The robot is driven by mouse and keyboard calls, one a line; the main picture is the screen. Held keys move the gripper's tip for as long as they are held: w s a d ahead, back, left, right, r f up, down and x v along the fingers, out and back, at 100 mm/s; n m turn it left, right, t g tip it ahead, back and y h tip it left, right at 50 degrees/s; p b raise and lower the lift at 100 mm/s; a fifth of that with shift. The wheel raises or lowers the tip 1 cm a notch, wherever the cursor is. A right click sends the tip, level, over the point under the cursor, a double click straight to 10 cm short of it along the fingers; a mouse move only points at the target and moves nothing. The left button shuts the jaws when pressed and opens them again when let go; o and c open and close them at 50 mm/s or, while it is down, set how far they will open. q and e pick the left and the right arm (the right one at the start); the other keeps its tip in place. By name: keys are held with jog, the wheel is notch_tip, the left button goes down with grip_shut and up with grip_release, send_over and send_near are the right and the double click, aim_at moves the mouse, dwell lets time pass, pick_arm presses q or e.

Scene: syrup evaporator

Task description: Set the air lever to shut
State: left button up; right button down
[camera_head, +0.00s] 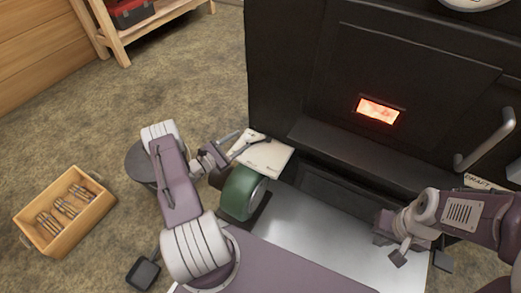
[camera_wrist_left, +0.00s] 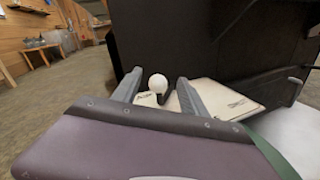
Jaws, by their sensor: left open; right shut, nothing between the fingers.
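The air lever's white ball knob (camera_wrist_left: 158,83) shows in the left wrist view on a dark arm above a cream plate (camera_wrist_left: 225,98). The plate also shows in the head view (camera_head: 268,158), above the green round blower housing. My left gripper (camera_head: 238,144) is open at the plate's left edge. In the left wrist view its fingers (camera_wrist_left: 160,90) stand on either side of the knob, with gaps visible. The plate carries small lettering at its left and right, too small to read surely. My right gripper (camera_head: 402,254) is shut and empty at the lower right.
The black evaporator (camera_head: 400,80) with its glowing window (camera_head: 380,111) fills the upper right. A metal handle (camera_head: 487,145) sticks out at right, above a label reading DRAFT (camera_head: 477,182). The green housing (camera_head: 240,192) is close below the plate. A wooden crate (camera_head: 84,228) stands on the floor at left.

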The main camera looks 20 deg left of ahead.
pick_arm(q)
jog(key=shift+s+a+f, duration=0.2)
jog(key=shift+a+f, duration=0.1)
jog(key=shift+f, duration=0.2)
jog(key=shift+s+a+f, duration=0.2)
jog(key=shift+a+f, duration=0.05)
jog(key=shift+f, duration=0.2)
jog(key=shift+s+a+r+n+y, duration=0.1)
jog(key=shift+a+n+y, duration=0.05)
jog(key=shift+n+y, duration=0.15)
jog(key=shift+r, duration=0.1)
jog(key=shift+w+d+b, duration=0.3)
jog(key=shift+w+b, duration=0.05)
jog(key=b+x, duration=0.4)
jog(key=x, duration=0.3)
jog(key=shift+w+d, duration=0.1)
jog(key=shift+d, duration=0.15)
jog(key=shift+w+r, duration=0.1)
jog(key=shift+w, duration=0.2)
pick_arm(e)
notch_tip(320, 180, down, 6)
jog(key=shift+s+d, duration=0.2)
jog(key=shift+s, duration=0.1)
pick_arm(q)
jog(key=shift+d, duration=0.1)
grip_shut()
